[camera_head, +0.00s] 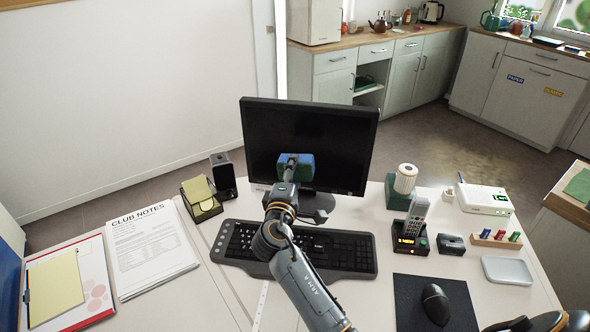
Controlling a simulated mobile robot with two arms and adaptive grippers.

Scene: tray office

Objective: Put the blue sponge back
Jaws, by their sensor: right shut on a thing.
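My right gripper (293,172) is shut on the blue sponge (306,164), which shows a blue side and a green part. The gripper holds the sponge in front of the dark monitor screen (270,135), seemingly above the desk behind the keyboard. The gripper's fingers cover part of the sponge.
The keyboard (345,250) lies under my right arm. An empty pale tray (507,270) lies at the right, near the mouse (435,302), the cordless phone (415,220) and a white box-like device (484,198). A note holder (202,208) and a speaker (222,175) stand left of the monitor.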

